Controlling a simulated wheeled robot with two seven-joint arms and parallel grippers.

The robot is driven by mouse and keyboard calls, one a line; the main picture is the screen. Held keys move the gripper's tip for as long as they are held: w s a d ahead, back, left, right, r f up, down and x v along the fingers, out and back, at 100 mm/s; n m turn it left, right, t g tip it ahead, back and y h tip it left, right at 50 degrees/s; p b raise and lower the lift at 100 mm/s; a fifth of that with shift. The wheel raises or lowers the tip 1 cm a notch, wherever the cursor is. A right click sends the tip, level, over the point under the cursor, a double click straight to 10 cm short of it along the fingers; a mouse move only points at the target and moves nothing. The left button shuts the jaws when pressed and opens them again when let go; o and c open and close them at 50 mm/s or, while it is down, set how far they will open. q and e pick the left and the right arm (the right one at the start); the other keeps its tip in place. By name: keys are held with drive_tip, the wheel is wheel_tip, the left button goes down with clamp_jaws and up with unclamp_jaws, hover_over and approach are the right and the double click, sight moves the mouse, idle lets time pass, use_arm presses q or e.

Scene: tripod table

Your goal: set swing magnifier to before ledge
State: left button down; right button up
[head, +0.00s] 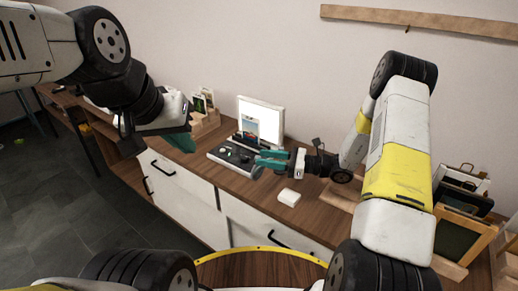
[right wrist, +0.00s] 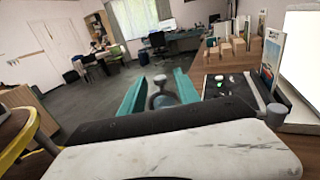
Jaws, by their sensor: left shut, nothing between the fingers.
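A dark tray-like stand (head: 222,158) with small pieces on it lies on the wooden counter, in front of a bright white panel (head: 262,112). My right gripper (head: 262,159) is at the stand's right edge, with its teal fingers apart. In the right wrist view, a grey knobbed part with a rounded base (right wrist: 162,100), possibly the swing magnifier, shows between the open fingers (right wrist: 160,84). I cannot tell whether they touch it. A ledge cannot be clearly made out. My left gripper (head: 182,143) is shut and empty, above the counter's front left.
A white block (head: 289,197) lies on the counter near my right gripper. Wooden holders with cards (head: 204,115) stand behind the stand to the left. Framed boards (head: 460,230) stand at the right. A round yellow-edged table (head: 262,262) is in front.

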sight(258, 157)
drive_tip(key=shift+x, duration=1.55)
drive_tip(key=shift+s, duration=0.1)
clamp_jaws()
